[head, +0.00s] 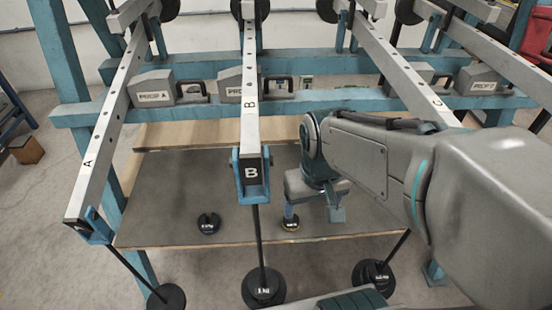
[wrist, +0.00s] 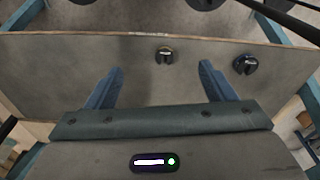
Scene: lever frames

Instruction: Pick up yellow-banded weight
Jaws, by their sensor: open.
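The yellow-banded weight (head: 291,224) is a small dark slotted disc with a thin yellowish band. It sits on the grey board (head: 170,190), just below my gripper's left finger in the head view, which partly hides it. In the wrist view the weight (wrist: 164,56) lies beyond the fingertips, roughly in line with the gap between them. My gripper (head: 313,212) points down over the board with its two blue fingers wide apart. In the wrist view my gripper (wrist: 160,70) is empty, and nothing is between the fingers.
A plain black slotted weight (head: 209,223) stands on the board to the left; it also shows in the wrist view (wrist: 245,64). Lever B (head: 249,110) and its hanging rod are close left of my arm. Black discs (head: 263,287) hang in front of the board's edge.

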